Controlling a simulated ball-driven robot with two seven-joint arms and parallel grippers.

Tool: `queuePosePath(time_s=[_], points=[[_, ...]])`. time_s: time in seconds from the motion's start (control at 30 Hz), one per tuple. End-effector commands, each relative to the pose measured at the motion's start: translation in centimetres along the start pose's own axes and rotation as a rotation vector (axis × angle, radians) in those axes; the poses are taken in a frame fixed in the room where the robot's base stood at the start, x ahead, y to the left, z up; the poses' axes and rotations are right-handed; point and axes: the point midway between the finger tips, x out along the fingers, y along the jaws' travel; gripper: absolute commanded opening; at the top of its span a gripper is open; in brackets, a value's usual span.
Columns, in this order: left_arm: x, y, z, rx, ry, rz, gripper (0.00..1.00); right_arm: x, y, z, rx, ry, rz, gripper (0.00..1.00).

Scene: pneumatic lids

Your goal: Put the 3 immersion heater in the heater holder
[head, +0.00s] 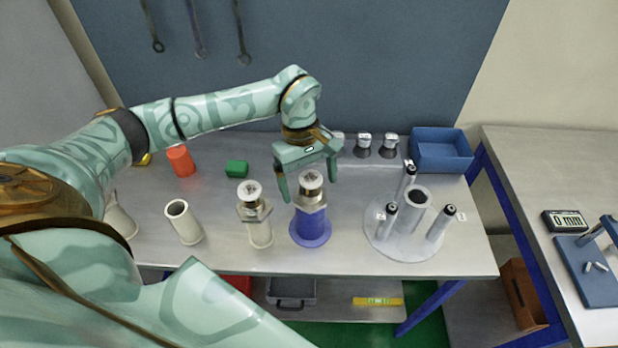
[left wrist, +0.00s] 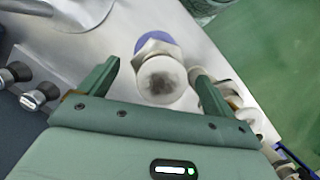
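A silver-capped piece with a hex collar (head: 311,187), which looks like an immersion heater, stands upright in a blue round-based holder (head: 310,231). A similar capped piece (head: 251,200) stands in a white tube to its left. My left gripper (head: 310,197) is open above the blue holder, one finger on each side of the cap. The left wrist view shows the cap (left wrist: 162,80) between the fingers with a gap on both sides. A round stand (head: 385,246) carries a central hollow tube and three black-tipped rods. I cannot tell which is the heater holder. My right gripper is out of view.
An empty white tube (head: 183,222) stands at left. Red (head: 180,161) and green (head: 236,168) blocks lie behind. Several small black-and-silver knobs (head: 388,146) and an empty blue bin (head: 440,150) stand at the back. A second table is at right.

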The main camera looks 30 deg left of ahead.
Motion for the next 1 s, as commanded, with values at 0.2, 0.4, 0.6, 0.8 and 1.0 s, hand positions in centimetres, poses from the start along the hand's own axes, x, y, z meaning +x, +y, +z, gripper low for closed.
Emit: queuePosePath(time_s=[0.2, 0.4, 0.6, 0.8, 1.0], points=[[0.0, 0.0, 0.0, 0.000, 0.000, 0.000, 0.96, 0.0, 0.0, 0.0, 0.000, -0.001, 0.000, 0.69], [-1.2, 0.1, 0.4, 0.002, -0.001, 0.002, 0.96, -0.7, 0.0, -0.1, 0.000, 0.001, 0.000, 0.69], [-5.4, 0.1, 0.2, 0.001, 0.004, 0.005, 0.96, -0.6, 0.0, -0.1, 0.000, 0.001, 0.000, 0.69], [-10.2, 0.1, 0.3, 0.000, 0.003, 0.004, 0.96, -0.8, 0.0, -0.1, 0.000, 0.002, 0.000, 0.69], [-12.8, 0.1, 0.3, 0.000, 0.000, 0.002, 0.96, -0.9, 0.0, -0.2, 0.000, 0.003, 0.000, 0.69]])
